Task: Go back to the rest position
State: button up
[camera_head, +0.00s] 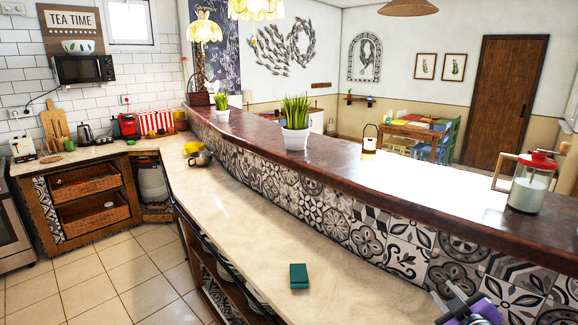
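My gripper (449,294) shows at the bottom right corner, over the near end of the pale lower counter (345,268). Only a small grey and purple part of it is in view; the rest is cut off by the picture edge. It is too small and cut off to tell whether it is open or shut, or whether the purple part belongs to it. A small dark green block (299,276) lies on the counter to the left of my gripper, apart from it.
A raised dark bar top (345,168) with a tiled front runs along the counter. On it stand a glass jar with a red lid (531,186), a small lantern (370,140) and potted plants (295,122). The lower counter is mostly clear; tiled floor (110,285) is free at left.

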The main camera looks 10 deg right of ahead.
jog(key=s+a+f+m+y, duration=0.1)
jog(key=s+a, duration=0.7)
jog(key=s, duration=0.6)
jog(key=s+a+f+m+y+b, duration=0.1)
jog(key=s+a+f+m, duration=0.1)
jog(key=s+a, duration=0.6)
jog(key=s+a+f+m+t+y+b, duration=0.1)
jog(key=s+a, duration=0.7)
jog(key=s, duration=1.2)
jog(key=shift+s+f+m+y, duration=0.15)
jog(key=shift+m+y, duration=0.15)
jog(key=shift+y, duration=0.3)
jog(key=shift+d, duration=0.1)
